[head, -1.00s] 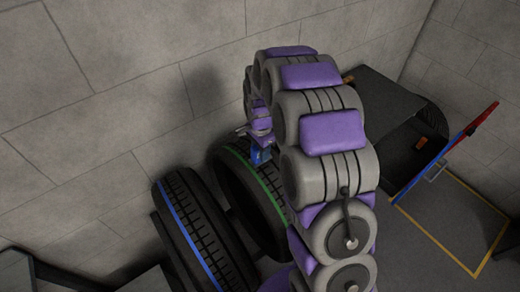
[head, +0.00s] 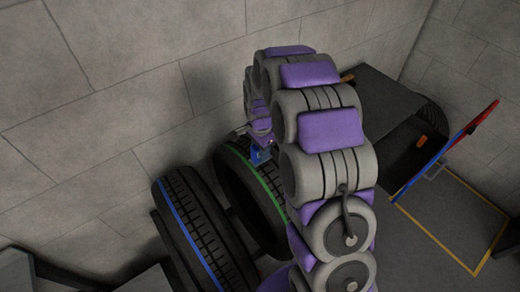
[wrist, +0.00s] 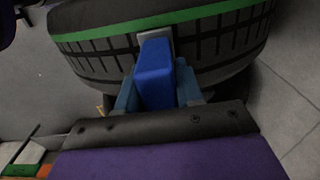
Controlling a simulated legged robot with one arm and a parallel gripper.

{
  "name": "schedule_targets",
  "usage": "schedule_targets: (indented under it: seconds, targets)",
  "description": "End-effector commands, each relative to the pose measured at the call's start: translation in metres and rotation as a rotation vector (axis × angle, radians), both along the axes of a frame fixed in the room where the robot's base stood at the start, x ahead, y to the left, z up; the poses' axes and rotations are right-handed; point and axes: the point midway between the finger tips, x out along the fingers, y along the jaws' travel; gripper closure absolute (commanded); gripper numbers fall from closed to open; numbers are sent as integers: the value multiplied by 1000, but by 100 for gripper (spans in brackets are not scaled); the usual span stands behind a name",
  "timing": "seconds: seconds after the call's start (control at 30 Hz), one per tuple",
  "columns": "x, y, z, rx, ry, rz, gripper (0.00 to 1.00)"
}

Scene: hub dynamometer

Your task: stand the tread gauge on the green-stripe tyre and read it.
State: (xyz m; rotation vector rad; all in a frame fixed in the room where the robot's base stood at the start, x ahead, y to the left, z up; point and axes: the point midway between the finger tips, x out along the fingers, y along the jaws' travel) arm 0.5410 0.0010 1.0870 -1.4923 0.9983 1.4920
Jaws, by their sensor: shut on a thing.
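The green-stripe tyre (head: 262,185) stands upright near the wall, partly hidden behind my arm. In the wrist view the tyre's tread (wrist: 205,45) fills the top, with the green stripe running across it. The tread gauge, a blue block with a grey end (wrist: 154,75), is held between my gripper's fingers (wrist: 158,92); it also shows as a small blue patch in the head view (head: 259,156). My gripper is shut on the gauge. The gauge's grey end overlaps the tread in the wrist view; I cannot tell whether it touches.
A blue-stripe tyre (head: 200,230) stands to the left of the green-stripe one. A dark open box (head: 385,115) stands at the right wall. A red and blue bar (head: 447,150) rises beside a yellow floor outline (head: 440,243).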

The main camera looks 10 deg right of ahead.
Motion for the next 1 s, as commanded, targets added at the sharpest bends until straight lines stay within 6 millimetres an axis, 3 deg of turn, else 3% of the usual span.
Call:
schedule_targets:
  seconds: [0.33, 0.37, 0.63, 1.0]
  targets:
    - [0, 0, 0, 0, 0, 0, 100]
    - [0, 0, 0, 0, 0, 0, 62]
    - [0, 0, 0, 0, 0, 0, 36]
    - [1, 0, 6, 0, -2, 0, 34]
